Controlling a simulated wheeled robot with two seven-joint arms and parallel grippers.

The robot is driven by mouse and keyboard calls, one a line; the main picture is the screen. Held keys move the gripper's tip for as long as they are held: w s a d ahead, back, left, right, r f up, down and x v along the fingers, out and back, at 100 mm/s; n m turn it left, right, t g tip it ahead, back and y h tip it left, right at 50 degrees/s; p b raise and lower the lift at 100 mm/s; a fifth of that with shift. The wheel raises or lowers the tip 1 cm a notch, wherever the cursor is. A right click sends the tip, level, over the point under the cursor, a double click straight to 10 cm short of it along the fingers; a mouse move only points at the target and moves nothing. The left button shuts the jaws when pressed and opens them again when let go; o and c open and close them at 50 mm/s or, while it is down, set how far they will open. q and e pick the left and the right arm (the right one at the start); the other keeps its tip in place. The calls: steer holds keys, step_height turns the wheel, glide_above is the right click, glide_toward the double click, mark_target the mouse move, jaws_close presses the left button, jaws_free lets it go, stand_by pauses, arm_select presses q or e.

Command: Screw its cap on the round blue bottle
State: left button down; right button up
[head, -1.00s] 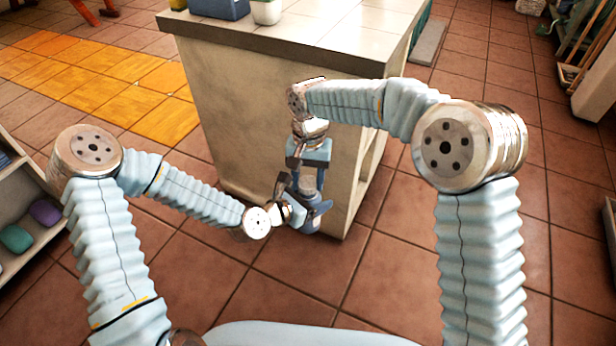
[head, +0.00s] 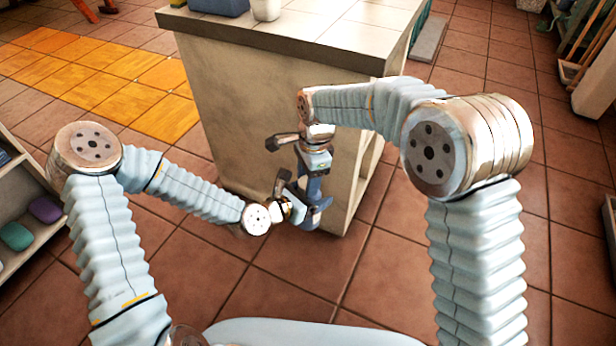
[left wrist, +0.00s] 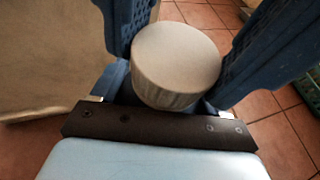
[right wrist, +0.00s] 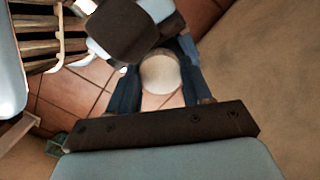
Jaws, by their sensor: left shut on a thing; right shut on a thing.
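The round blue bottle (head: 303,221) is upright in front of the counter's corner in the head view, mostly covered by my grippers. My left gripper (head: 297,207) is shut on its body from the left. My right gripper (head: 314,182) points down from above and is shut on the pale cap at the bottle's top. The cap (left wrist: 176,65) shows its flat top and ribbed side in the left wrist view, between blue fingers. It shows from above in the right wrist view (right wrist: 160,75). The seam between cap and neck is hidden, so I cannot tell how tightly they sit.
The pale counter (head: 270,120) stands right behind the grippers, with a white pot (head: 266,10) and a blue-grey container (head: 218,6) on top. A shelf (head: 30,235) with soft coloured items is at the left.

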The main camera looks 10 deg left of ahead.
steer(key=m, duration=0.4)
steer(key=o, duration=1)
steer(key=shift+r, duration=2.3)
